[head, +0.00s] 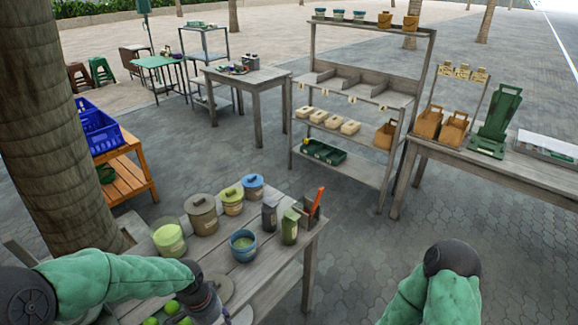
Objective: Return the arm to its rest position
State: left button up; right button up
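My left arm, in a green padded sleeve, reaches in from the lower left over the near wooden table (285,262). Its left gripper (212,308) points down at the table's near side, close to a round grey-brown disc and some green round fruits (172,307). Its fingers are too small and dark to tell whether they are open. A blue pot (243,245) with green contents stands to the right and farther back, apart from the gripper. My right arm is folded at the lower right over bare paving; its gripper is out of view.
A tree trunk stands left. A shelf rack (352,100) and a side table (480,165) stand beyond open paving.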

pick_arm(q)
jog(key=s+d+f+n, duration=0.3)
jog(key=f, duration=0.4)
jog(key=s+d+f+n+h, duration=0.1)
jog(key=s+d+f+n, duration=0.2)
jog(key=f, duration=0.4)
jog(key=s+d+f+n+h, duration=0.1)
jog(key=s+d+f+n, duration=0.2)
jog(key=f, duration=0.3)
jog(key=shift+s+d+f+t, duration=0.3)
jog(key=shift+s+f, duration=0.1)
jog(key=shift+s, duration=0.5)
